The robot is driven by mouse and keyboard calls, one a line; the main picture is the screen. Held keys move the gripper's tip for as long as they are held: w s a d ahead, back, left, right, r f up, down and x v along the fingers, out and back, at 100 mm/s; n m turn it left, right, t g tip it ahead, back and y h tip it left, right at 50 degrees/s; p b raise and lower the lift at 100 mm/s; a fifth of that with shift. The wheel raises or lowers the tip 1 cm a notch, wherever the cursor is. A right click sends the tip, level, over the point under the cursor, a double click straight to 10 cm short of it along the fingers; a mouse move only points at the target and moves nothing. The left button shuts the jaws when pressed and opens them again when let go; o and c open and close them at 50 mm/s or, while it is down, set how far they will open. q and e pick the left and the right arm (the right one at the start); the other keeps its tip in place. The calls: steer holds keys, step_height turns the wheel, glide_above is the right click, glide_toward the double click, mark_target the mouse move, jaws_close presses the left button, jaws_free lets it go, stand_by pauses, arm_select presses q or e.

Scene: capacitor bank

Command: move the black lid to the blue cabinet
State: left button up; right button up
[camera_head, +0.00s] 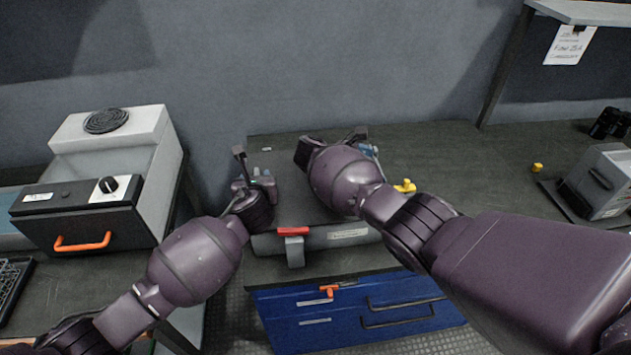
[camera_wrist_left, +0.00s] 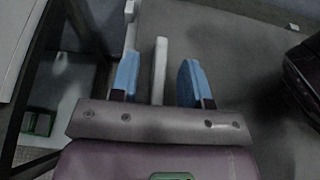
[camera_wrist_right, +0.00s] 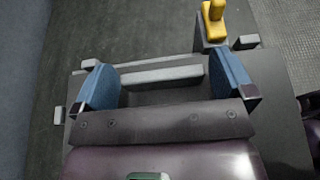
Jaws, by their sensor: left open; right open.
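The black lid (camera_head: 297,202) is a flat dark panel lying on a grey case in the middle of the bench in the head view. The blue cabinet (camera_head: 345,322), with drawers and an orange latch, stands below the bench front. My left gripper (camera_head: 256,172) is open at the lid's left edge; in the left wrist view its blue fingers stand either side of a pale bar (camera_wrist_left: 160,70). My right gripper (camera_head: 335,142) is open over the lid's right side, partly hidden by its own wrist. Its fingers also flank a pale bar (camera_wrist_right: 162,75). Contact cannot be told.
A red latch (camera_head: 293,231) is on the case front and a yellow latch (camera_head: 404,186) on its right. A grey appliance (camera_head: 120,140) with an orange handle stands left. A grey box (camera_head: 598,182) stands right. The bench between case and grey box is mostly clear.

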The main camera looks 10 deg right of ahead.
arm_select(q)
steer(key=shift+w+f, duration=0.2)
steer(key=shift+w, duration=0.25)
arm_select(e)
steer(key=shift+d+f, duration=0.2)
steer(key=shift+d, duration=0.3)
arm_select(q)
steer(key=c, duration=0.7)
arm_select(e)
steer(key=c, duration=0.7)
arm_select(q)
jaws_close()
arm_select(e)
steer(key=c, duration=0.4)
